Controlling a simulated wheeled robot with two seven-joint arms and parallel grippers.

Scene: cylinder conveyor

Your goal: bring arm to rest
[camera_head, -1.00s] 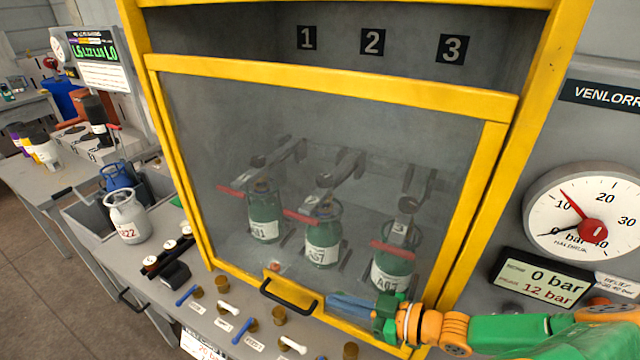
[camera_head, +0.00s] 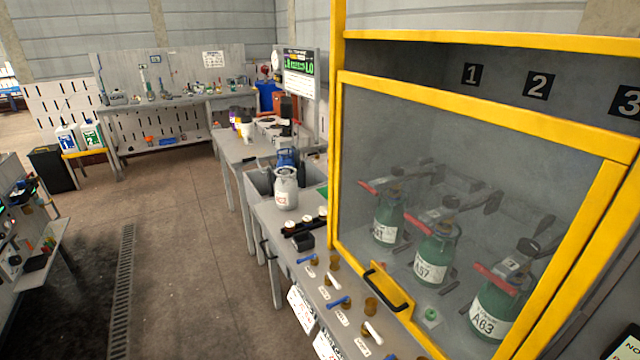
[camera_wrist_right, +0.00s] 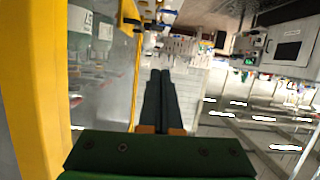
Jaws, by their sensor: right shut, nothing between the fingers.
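My right gripper (camera_wrist_right: 160,75) shows in the right wrist view with its two dark fingers together and nothing between them. It is beside the yellow-framed cabinet (camera_wrist_right: 20,100), apart from it as far as I can tell. In the head view neither of my arms shows. The black door handle (camera_head: 386,290) is free.
A grey cylinder (camera_head: 286,188) stands near the bin on the side bench. Valves and small fittings (camera_head: 340,303) lie along the bench edge. A workbench (camera_head: 175,103) stands at the back. The floor (camera_head: 190,240) to the left is mostly clear.

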